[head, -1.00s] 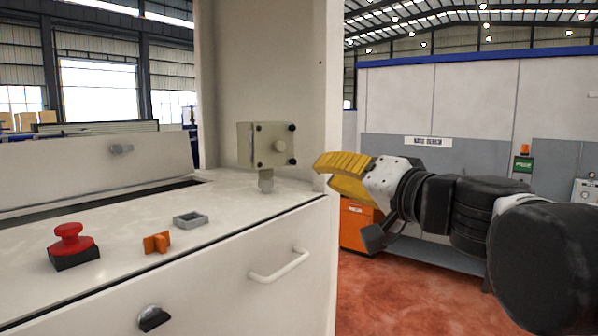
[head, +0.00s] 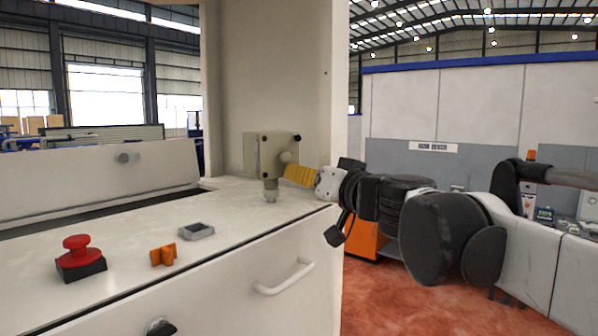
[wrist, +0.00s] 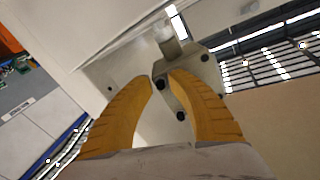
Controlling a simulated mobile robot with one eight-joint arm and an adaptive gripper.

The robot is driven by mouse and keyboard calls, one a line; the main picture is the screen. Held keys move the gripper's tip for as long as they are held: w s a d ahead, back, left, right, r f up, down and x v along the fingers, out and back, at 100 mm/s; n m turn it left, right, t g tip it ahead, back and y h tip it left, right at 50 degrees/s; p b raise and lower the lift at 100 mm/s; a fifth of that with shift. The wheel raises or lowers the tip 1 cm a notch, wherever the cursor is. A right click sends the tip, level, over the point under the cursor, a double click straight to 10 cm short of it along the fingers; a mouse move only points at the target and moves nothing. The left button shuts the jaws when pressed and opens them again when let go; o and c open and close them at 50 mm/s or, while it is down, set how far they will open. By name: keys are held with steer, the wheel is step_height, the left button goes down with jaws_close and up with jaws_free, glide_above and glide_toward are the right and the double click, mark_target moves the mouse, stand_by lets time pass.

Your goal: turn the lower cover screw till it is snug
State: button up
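A beige box with a cover (head: 262,157) stands on a short stem on the machine top in the head view. In the wrist view the box (wrist: 199,70) is tilted, with its stem toward the top. Dark screw heads sit at the cover's corners. One screw (wrist: 158,83), at a stem-side corner, shows between my yellow fingertips. My gripper (head: 287,172) reaches the box's lower right corner from the right and hides that corner in the head view. In the wrist view my gripper (wrist: 161,79) has its fingertips a small gap apart; whether they touch the screw is unclear.
A tall beige column (head: 285,80) rises behind. A white drawer handle (head: 285,278) sticks out in front.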

steer(key=shift+w+a, duration=0.1)
steer(key=shift+w, duration=0.05)
jaws_close()
steer(key=shift+m, duration=0.3)
steer(key=m, duration=0.4)
steer(key=shift+r+m, duration=0.1)
steer(key=shift+m, duration=0.2)
steer(key=m, duration=0.5)
steer(key=shift+b, duration=0.35)
steer(key=shift+r+m, duration=0.1)
steer(key=shift+m, duration=0.2)
